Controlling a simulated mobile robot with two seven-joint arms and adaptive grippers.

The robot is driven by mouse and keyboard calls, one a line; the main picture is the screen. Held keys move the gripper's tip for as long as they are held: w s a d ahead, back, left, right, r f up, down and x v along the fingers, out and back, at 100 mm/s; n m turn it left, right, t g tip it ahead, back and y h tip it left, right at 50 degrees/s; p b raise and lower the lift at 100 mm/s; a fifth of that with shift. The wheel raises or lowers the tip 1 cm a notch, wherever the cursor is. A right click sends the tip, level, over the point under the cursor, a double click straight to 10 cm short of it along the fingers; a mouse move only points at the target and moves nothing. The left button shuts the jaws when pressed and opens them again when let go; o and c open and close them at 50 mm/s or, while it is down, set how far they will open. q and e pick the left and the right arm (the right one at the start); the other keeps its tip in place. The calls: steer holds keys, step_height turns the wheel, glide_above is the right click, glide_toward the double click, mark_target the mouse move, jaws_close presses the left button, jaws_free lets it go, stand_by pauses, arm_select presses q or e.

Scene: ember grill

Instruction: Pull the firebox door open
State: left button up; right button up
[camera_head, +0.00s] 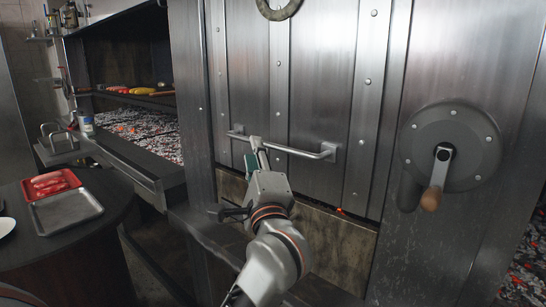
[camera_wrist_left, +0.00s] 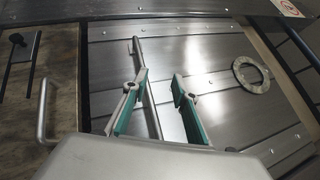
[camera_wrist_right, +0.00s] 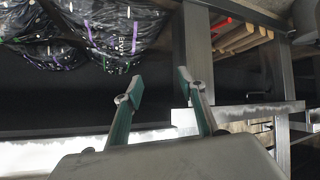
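The firebox door (camera_head: 320,75) is a riveted steel panel, upright and seemingly shut, with a faint orange glow at its lower edge. A horizontal bar handle (camera_head: 300,152) crosses its lower part. My left gripper (camera_head: 255,146) is at the left part of this handle. In the left wrist view the left gripper (camera_wrist_left: 161,82) is open, and the handle bar (camera_wrist_left: 150,95) runs between its fingers, nearer the left one. Whether a finger touches the bar cannot be told. My right gripper (camera_wrist_right: 160,84) is open and empty in the right wrist view, away from the door.
A crank wheel with a wooden knob (camera_head: 450,147) is right of the door. A grill opening with embers (camera_head: 140,132) lies left. A dark table (camera_head: 75,255) holds a red tray (camera_head: 70,181) and a metal tray (camera_head: 92,207). Dark bags (camera_wrist_right: 115,25) are near my right gripper.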

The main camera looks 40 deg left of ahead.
mark_target(266, 146)
arm_select(q)
steer(key=w+a+n+h, duration=0.1)
steer(key=w, duration=0.2)
steer(key=w+a+n+h, duration=0.1)
steer(key=w, duration=0.2)
steer(key=w+a+n+h+b, duration=0.1)
steer(key=w, duration=0.1)
steer(key=shift+w+a+f, duration=0.25)
steer(key=shift+w+a, duration=0.05)
steer(key=shift+w, duration=0.1)
jaws_close()
